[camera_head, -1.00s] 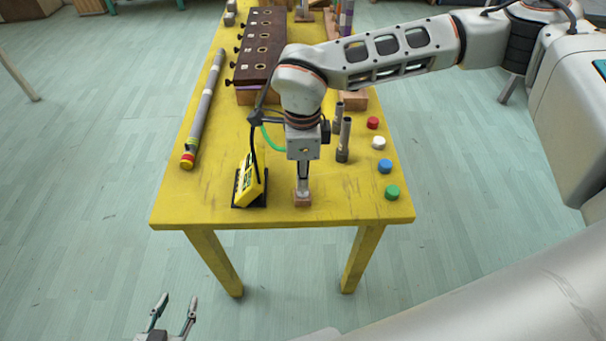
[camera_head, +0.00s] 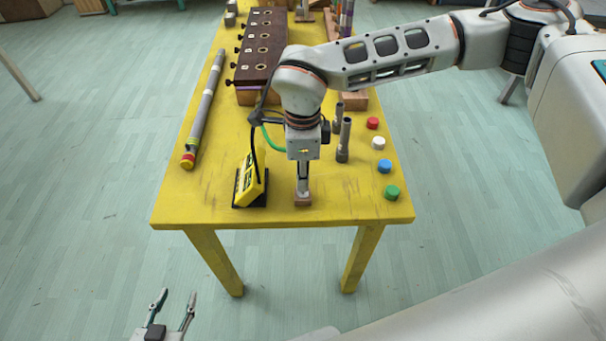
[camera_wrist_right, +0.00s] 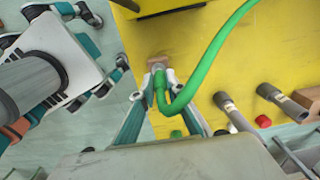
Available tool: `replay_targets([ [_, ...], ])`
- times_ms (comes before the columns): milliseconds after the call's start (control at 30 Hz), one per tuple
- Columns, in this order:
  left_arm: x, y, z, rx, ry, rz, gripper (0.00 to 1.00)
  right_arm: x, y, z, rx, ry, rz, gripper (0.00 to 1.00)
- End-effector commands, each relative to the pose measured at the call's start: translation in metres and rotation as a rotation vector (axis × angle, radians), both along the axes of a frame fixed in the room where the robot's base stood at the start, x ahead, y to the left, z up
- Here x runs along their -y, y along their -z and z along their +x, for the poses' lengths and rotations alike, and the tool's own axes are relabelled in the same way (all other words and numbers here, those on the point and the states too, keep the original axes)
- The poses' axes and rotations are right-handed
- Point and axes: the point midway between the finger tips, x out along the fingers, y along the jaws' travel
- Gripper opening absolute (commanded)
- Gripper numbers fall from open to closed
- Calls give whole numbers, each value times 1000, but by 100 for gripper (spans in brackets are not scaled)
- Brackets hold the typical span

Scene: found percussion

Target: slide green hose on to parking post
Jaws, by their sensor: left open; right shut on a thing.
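The green hose (camera_wrist_right: 213,50) curves down from the top right in the right wrist view and bends up to my right gripper (camera_wrist_right: 160,78). A short stretch of the hose (camera_head: 270,137) shows beside my right wrist in the head view. My right gripper (camera_head: 303,190) points straight down, shut on the hose near its end. Directly below it is a small brown wooden block (camera_head: 303,203), also in the wrist view (camera_wrist_right: 160,61), apparently the parking post's base. The post itself is hidden, so I cannot tell how far the hose is over it. My left gripper (camera_head: 176,300) is open and empty, off the table.
On the yellow table (camera_head: 200,205), a yellow device (camera_head: 248,182) stands left of my right gripper. Grey pipes (camera_head: 344,140) and several coloured caps (camera_head: 385,166) are on the right. A long grey tube (camera_head: 203,105) lies left. A dark wooden box (camera_head: 262,45) is farther back.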

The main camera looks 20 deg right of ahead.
Motion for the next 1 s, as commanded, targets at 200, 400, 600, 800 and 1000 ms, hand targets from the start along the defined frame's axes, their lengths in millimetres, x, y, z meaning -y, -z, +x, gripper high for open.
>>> replay_targets([
  [200,0,3,-4,-7,0,0,40,0,0,1,2,2,0,0],
  [400,0,3,-7,-13,0,0,40,-2,-1,1,0,2,1,0],
  [600,0,2,-8,-15,0,1,40,-3,0,0,-1,0,2,0],
  [800,0,2,-8,-14,0,0,40,-4,0,-1,-1,-3,3,0],
  [1000,0,-1,-3,-5,0,0,40,-5,0,-1,-2,-5,4,0],
])
